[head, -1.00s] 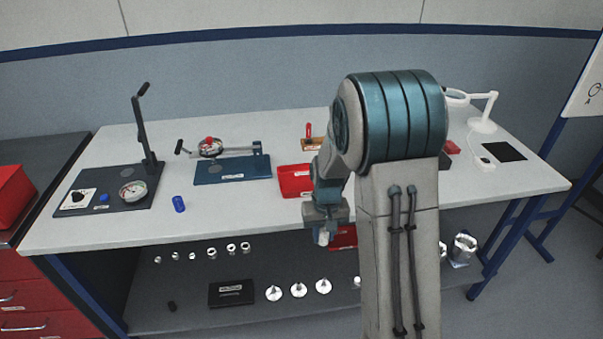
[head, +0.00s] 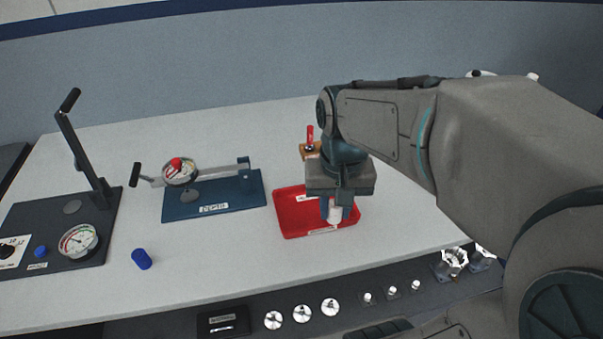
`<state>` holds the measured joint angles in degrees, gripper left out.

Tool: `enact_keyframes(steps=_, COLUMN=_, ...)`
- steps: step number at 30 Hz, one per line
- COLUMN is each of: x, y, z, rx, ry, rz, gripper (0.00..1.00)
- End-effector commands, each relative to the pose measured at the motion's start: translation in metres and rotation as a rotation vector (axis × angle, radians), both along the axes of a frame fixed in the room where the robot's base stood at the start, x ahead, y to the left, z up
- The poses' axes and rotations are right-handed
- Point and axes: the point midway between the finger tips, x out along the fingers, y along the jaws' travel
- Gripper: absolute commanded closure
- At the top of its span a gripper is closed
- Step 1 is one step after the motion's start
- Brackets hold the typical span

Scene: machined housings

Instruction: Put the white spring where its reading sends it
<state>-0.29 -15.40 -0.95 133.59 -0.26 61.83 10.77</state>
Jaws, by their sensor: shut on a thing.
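My gripper (head: 337,212) points down over the red tray (head: 290,222) on the bench. It is shut on the white spring (head: 334,215), a small pale cylinder between the fingertips. Whether the spring touches the tray floor I cannot tell. The tray has white labels on its back and front. A tester with a tall black lever and a round dial (head: 78,240) stands at the left.
A blue plate gauge marked DEPTH (head: 215,195) stands left of the tray. A small wooden block with a red-handled item (head: 309,148) is behind the tray. Metal parts and a black box (head: 223,321) sit on the lower shelf. My arm hides the bench's right side.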

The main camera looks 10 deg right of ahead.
Motion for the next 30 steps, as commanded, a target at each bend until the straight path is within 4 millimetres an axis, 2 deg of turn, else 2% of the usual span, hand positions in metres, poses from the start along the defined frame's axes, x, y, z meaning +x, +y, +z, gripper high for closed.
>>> enact_keyframes(steps=5, x=0.014, y=0.0, z=-0.01, rx=-0.001, ry=0.005, rz=-0.004, gripper=1.0)
enact_keyframes(steps=21, x=0.099, y=0.002, z=-0.061, rx=0.0, ry=0.003, rz=-0.007, gripper=1.0)
enact_keyframes(steps=25, x=0.111, y=0.002, z=-0.067, rx=-0.001, ry=0.002, rz=-0.007, gripper=1.0)
enact_keyframes(steps=30, x=0.114, y=0.002, z=-0.077, rx=-0.001, ry=0.002, rz=-0.007, gripper=1.0)
